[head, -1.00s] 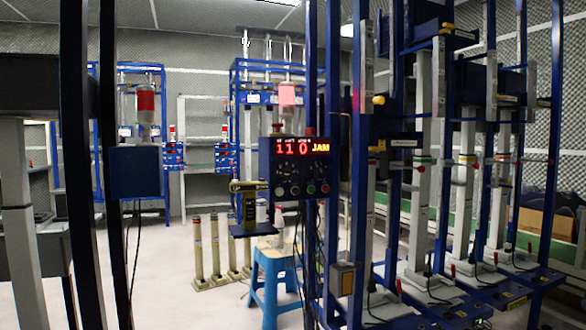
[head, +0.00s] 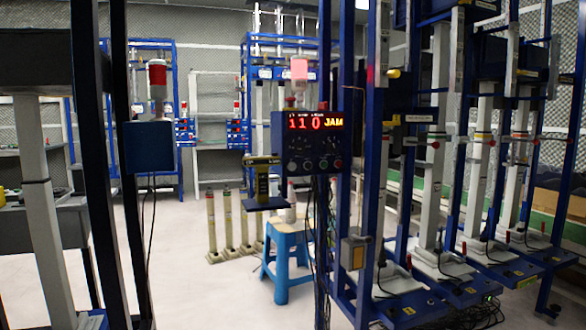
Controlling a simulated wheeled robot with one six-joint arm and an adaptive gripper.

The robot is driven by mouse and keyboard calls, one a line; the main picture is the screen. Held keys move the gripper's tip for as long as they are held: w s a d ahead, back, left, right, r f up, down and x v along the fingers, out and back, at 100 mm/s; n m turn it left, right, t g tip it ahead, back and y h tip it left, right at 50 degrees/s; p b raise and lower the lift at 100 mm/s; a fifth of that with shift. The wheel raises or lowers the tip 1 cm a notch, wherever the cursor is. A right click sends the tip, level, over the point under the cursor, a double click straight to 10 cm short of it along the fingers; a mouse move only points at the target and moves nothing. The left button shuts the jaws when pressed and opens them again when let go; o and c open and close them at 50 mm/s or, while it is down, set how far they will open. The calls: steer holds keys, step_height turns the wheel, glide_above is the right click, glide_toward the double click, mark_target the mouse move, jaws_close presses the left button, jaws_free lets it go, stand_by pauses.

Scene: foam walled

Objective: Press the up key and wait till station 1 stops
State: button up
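A dark blue control box (head: 313,143) stands at the middle of the head view on the blue rig. Its red display reads "110 JAM", with a row of small round knobs or keys (head: 315,165) below. I cannot read their labels, so I cannot tell which is the up key. A pale red lamp (head: 299,69) stands above and behind the box. My gripper is not in view.
A blue stool (head: 287,255) stands below the box, with several upright posts (head: 228,225) beside it. Blue test rigs (head: 440,200) fill the right side. A dark frame post (head: 95,160) and a smaller blue box (head: 149,147) stand at left. Pale floor between is open.

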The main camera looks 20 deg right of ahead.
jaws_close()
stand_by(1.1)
